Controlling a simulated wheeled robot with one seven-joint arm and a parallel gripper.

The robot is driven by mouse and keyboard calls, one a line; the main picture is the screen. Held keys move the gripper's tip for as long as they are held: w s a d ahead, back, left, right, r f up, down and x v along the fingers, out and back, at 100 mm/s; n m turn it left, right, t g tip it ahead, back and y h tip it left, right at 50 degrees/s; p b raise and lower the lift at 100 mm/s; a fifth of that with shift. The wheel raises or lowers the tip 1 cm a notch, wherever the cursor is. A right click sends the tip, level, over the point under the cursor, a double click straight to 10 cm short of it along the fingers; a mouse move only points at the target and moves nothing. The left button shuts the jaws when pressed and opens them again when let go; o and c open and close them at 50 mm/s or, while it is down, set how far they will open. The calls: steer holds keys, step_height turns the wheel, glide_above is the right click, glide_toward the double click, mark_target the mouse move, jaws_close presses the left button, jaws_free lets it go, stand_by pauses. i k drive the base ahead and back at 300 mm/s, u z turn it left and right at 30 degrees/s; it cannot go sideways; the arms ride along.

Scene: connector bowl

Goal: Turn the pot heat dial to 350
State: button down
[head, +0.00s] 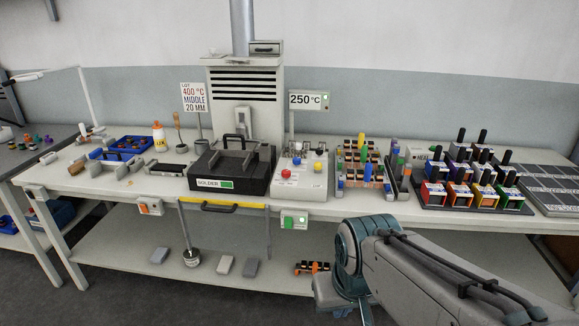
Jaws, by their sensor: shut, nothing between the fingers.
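The black solder pot (205,184) stands mid-bench, with a label reading SOLDER and a green patch on its front. A display (309,100) on a post behind it reads 250 °C beside a small green light. A pale box (302,185) right of the pot carries red, blue and yellow knobs. I cannot tell which part is the heat dial, and no dial marks are readable. My arm reaches in from the lower right, in front of the bench, well apart from the pot and the knobs. My gripper's fingers do not show.
A sign (194,97) reads LOT 400 °C MIDDLE 20 MM. A yellow bar (221,207) runs along the bench's front edge, between a box with an orange switch (150,206) and one with a green button (294,221). Racks and coloured blocks (470,190) crowd the right side.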

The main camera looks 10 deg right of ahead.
mark_target(286, 172)
steer(key=z, duration=0.05)
steer(key=i, duration=1.25)
steer(key=u, duration=0.1)
